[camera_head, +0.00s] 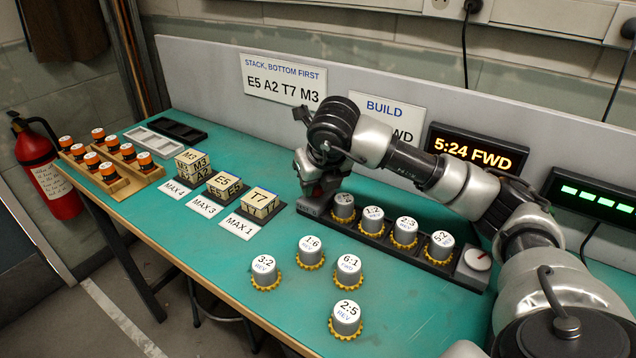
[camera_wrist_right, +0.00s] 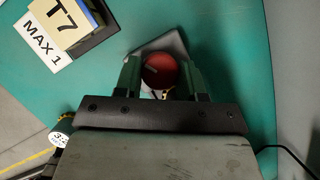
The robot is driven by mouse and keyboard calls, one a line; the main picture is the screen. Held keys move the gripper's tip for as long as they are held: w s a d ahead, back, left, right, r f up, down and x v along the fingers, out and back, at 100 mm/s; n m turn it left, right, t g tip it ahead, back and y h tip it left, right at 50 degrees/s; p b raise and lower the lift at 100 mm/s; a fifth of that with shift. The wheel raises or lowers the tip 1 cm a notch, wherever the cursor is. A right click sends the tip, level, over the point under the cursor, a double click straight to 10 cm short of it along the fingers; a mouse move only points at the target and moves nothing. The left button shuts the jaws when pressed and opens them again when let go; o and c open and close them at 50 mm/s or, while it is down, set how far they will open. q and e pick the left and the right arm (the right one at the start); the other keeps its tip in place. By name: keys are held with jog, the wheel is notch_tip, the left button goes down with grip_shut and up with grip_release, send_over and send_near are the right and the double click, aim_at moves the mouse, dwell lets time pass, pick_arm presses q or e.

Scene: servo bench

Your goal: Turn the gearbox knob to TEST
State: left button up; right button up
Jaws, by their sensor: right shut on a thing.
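The gearbox is a long dark rail (camera_head: 375,233) on the green bench, holding several grey capped gears with yellow teeth. A red round knob (camera_wrist_right: 158,70) sits at its left end. My right gripper (camera_head: 318,186) reaches down over that end; in the right wrist view its two fingers (camera_wrist_right: 160,78) are closed on either side of the knob. In the head view the gripper mostly hides the knob. Lettering at the rail's left end is only partly readable, so the knob's setting cannot be told. A dial with a red pointer (camera_head: 478,259) is at the right end. My left gripper is not in view.
Loose gears, such as the 2:5 REV gear (camera_head: 346,318), stand in front of the rail. Lettered blocks (camera_head: 260,201) stand to the left. A display (camera_head: 472,151) reads 5:24 FWD. My arm partly covers the BUILD sign (camera_head: 385,108).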

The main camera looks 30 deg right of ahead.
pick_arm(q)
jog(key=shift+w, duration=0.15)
pick_arm(e)
jog(key=shift+m, duration=0.3)
jog(key=o, duration=0.9)
jog(key=shift+s+r, duration=0.15)
jog(key=shift+r, duration=0.35)
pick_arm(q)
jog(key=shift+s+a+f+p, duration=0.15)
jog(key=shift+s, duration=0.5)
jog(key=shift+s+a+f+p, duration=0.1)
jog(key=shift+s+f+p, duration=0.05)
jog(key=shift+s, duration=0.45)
pick_arm(e)
jog(key=v, duration=0.9)
jog(key=shift+s+a+r, duration=0.1)
jog(key=shift+a+r, duration=0.1)
jog(key=shift+r, duration=0.15)
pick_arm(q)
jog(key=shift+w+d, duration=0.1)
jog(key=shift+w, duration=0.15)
